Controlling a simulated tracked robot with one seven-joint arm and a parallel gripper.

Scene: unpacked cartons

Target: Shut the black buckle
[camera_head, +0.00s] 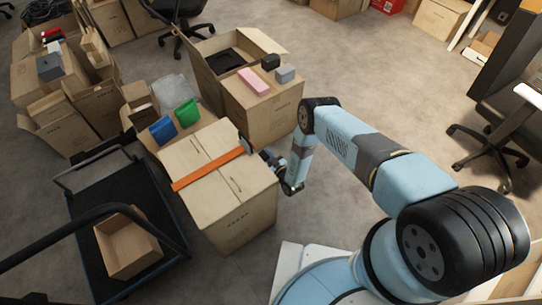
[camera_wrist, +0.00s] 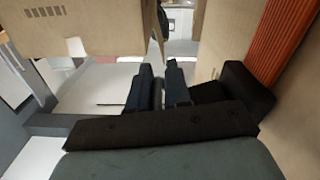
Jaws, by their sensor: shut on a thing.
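A closed carton (camera_head: 205,165) stands at the centre left in the head view, with an orange strap (camera_head: 205,172) across its top. The black buckle (camera_head: 246,146) is at the strap's right end, at the carton's top edge. In the wrist view a dark block beside the orange strap (camera_wrist: 282,42) looks like the buckle (camera_wrist: 248,88). My gripper (camera_head: 267,156) is at the carton's right side, next to the buckle. The exact contact and the buckle's latch are hidden.
An open carton (camera_head: 262,118) with a pink block (camera_head: 254,81) and small boxes stands behind. A black cart (camera_head: 115,195) holding an open box (camera_head: 128,243) is at left. Blue and green items (camera_head: 187,113) lie behind the strapped carton.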

